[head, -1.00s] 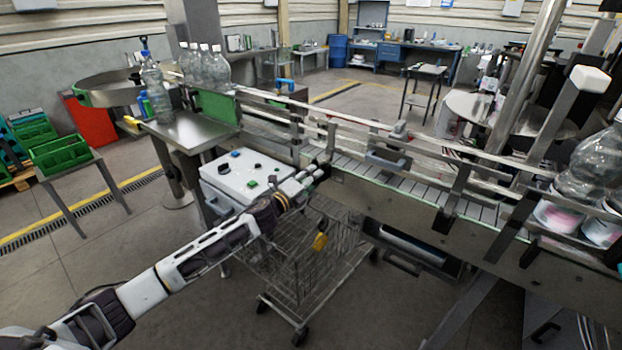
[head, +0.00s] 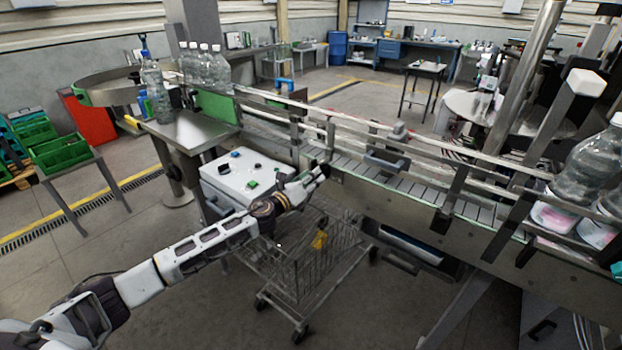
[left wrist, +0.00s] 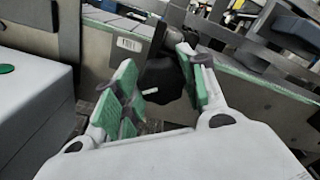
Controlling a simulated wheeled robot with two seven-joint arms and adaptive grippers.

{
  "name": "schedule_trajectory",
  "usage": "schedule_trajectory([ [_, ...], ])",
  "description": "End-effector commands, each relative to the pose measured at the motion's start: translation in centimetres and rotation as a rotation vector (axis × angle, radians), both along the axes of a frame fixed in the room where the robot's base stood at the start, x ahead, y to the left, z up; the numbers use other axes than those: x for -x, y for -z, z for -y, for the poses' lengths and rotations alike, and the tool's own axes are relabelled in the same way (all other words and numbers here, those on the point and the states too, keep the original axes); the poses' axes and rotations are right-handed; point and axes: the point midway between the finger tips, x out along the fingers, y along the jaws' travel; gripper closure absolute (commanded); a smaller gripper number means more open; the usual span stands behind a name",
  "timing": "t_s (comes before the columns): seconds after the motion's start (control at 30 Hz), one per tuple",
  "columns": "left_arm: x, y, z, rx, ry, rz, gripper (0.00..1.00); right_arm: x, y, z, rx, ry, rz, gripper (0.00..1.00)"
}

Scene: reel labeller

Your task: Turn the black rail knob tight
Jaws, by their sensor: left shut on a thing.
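The black rail knob (left wrist: 163,78) is a dark lobed shape with a small white mark, between the green finger pads in the left wrist view. In the head view my left gripper (head: 320,173) is at the near side of the conveyor rail, above the cart, and the knob is too small and covered there to make out. The knob's rear is hidden in the wrist view. My right gripper is not in view.
The conveyor (head: 415,191) with guide rails runs along the gripper's far side. A white control box (head: 232,180) with buttons stands just left of the gripper. A wire cart (head: 300,275) stands below. Clear bottles (head: 207,68) stand at the back left.

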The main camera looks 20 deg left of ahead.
Motion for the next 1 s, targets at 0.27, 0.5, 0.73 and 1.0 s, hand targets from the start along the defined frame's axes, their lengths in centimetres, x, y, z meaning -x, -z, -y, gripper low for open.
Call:
schedule_trajectory([
  [0.27, 0.05, 0.22, 0.03, -0.008, 0.001, 0.0, 0.82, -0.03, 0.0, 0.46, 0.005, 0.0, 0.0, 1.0],
  [0.5, 0.04, 0.18, 0.02, -0.006, 0.0, 0.0, 0.41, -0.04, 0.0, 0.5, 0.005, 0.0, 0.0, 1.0],
  [0.73, 0.01, 0.09, 0.0, -0.005, 0.0, 0.0, 0.37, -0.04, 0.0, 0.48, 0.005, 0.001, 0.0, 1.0],
  [1.0, 0.19, 0.06, -0.08, -0.005, 0.0, 0.002, 0.37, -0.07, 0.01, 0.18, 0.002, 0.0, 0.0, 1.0],
])
